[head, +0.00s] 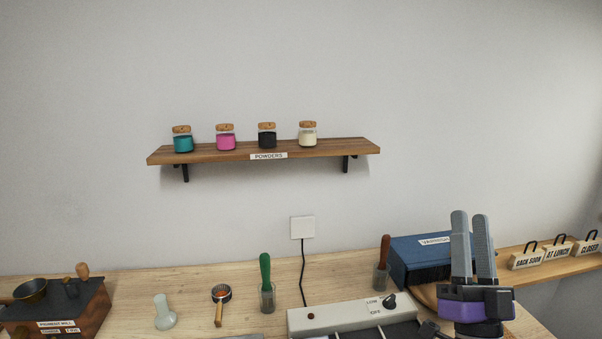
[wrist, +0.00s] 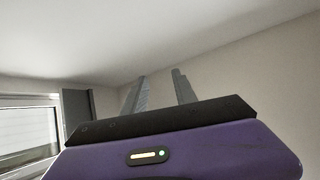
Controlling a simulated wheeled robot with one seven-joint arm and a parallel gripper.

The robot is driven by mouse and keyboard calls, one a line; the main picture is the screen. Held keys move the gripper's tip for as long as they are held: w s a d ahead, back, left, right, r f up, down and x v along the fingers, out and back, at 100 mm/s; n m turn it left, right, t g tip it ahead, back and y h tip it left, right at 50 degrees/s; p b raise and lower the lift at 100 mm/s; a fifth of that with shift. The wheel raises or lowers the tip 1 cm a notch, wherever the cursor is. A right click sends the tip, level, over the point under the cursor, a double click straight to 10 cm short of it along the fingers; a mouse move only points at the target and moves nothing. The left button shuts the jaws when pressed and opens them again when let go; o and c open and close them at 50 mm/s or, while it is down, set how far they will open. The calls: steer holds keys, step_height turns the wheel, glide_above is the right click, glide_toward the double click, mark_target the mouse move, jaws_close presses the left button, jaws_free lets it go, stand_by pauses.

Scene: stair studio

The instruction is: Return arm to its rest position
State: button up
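My gripper (head: 471,219) shows at the lower right in the head view, with its two grey fingers pointing up. It stands in front of the blue varnish box (head: 415,262) and hides part of it. The wrist view shows the same two fingers (wrist: 162,84) apart with nothing between them.
A workbench (head: 150,285) runs along the bottom, with a pigment mill (head: 62,305), a green-handled tool (head: 265,275) and a switch panel (head: 340,316). A shelf (head: 220,153) with several powder jars hangs above. Signs (head: 558,250) stand right.

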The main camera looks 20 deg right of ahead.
steer(key=s+a+f+n+g+y, duration=0.1)
steer(key=s+a+f+n+y, duration=0.3)
steer(key=a+f+n+y, duration=0.4)
steer(key=s+a+f+n+g+y, duration=0.1)
steer(key=s+a+f+n+y, duration=0.2)
steer(key=a+f+y, duration=0.45)
steer(key=s+a+f+g, duration=0.3)
steer(key=s+f, duration=0.3)
steer(key=s, duration=0.3)
steer(key=s+a+f+g, duration=0.3)
steer(key=s+f, duration=0.3)
steer(key=s, duration=0.2)
steer(key=shift+s+a+n+g, duration=0.3)
steer(key=shift+s+a+n, duration=0.1)
steer(key=shift+a, duration=0.1)
